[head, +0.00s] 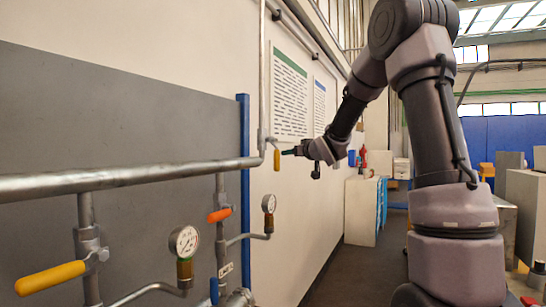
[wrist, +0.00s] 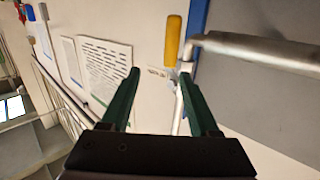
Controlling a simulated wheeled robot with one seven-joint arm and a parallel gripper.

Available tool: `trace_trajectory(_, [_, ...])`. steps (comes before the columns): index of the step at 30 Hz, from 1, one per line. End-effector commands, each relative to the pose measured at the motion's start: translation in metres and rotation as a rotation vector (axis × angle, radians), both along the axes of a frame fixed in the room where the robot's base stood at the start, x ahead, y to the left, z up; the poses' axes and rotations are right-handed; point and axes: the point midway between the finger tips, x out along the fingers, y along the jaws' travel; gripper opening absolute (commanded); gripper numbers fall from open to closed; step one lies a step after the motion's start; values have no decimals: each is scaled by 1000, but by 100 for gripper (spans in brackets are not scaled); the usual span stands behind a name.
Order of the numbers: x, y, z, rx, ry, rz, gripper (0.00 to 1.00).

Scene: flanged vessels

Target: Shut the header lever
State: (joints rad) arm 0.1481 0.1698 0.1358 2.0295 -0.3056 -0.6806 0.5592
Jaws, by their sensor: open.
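A yellow lever (head: 277,160) hangs down beside the vertical pipe where it meets the end of the thick header pipe (head: 150,176). In the wrist view this lever (wrist: 173,38) points up the picture, roughly in line with the thin pipe. My gripper (head: 290,152) is just right of the lever in the head view, its fingers toward it. In the wrist view my gripper (wrist: 160,73) is open and empty; the lever shows beyond the fingertips, above the gap and nearer the right finger. I see no contact with it.
Another yellow lever (head: 50,277), an orange lever (head: 219,215) and a blue handle (head: 214,290) sit on lower pipework. Two gauges (head: 184,242) (head: 269,203) stand below the header. Posters (head: 290,95) hang on the wall behind.

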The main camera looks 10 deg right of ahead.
Motion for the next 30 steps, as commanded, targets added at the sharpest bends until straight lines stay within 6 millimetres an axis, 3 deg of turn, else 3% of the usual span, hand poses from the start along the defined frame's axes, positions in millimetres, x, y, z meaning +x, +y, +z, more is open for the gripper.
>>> trace_trajectory(3, [19, 11, -9, 4, -56, 70, 62])
trace_trajectory(11, [42, 25, -11, 7, -89, 111, 62])
trace_trajectory(24, [114, 50, -11, 6, -87, 108, 62])
trace_trajectory(30, [126, 55, -11, 6, -87, 107, 62])
